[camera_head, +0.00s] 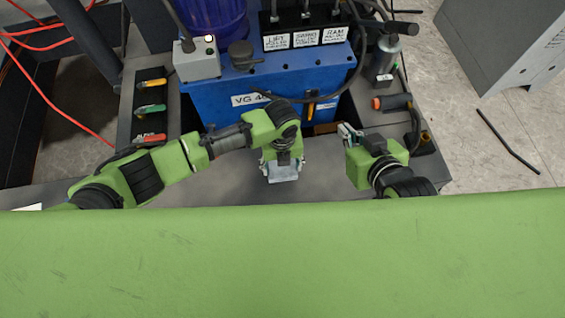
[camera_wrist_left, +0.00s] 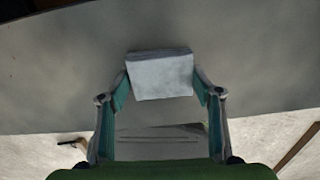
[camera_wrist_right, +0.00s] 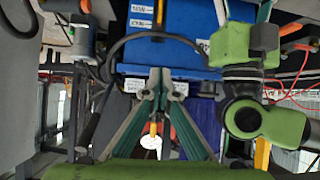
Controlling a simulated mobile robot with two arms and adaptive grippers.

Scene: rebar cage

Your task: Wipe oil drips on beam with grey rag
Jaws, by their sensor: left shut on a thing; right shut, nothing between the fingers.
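The grey rag (camera_head: 284,176) is a small folded light-grey pad. My left gripper (camera_head: 281,160) is shut on it, and the left wrist view shows the rag (camera_wrist_left: 160,78) pinched between both fingers. The rag is over the dark grey beam surface (camera_head: 225,180); whether it touches that surface I cannot tell. No oil drips can be made out on the visible part of the beam (camera_wrist_left: 60,75); the rag and gripper hide some of it. My right gripper (camera_head: 347,133) is to the right, away from the rag. Its fingertips (camera_wrist_right: 160,75) are together and empty.
A blue machine box (camera_head: 240,95) with labels and cables stands just behind the grippers. The beam is bare left of the rag.

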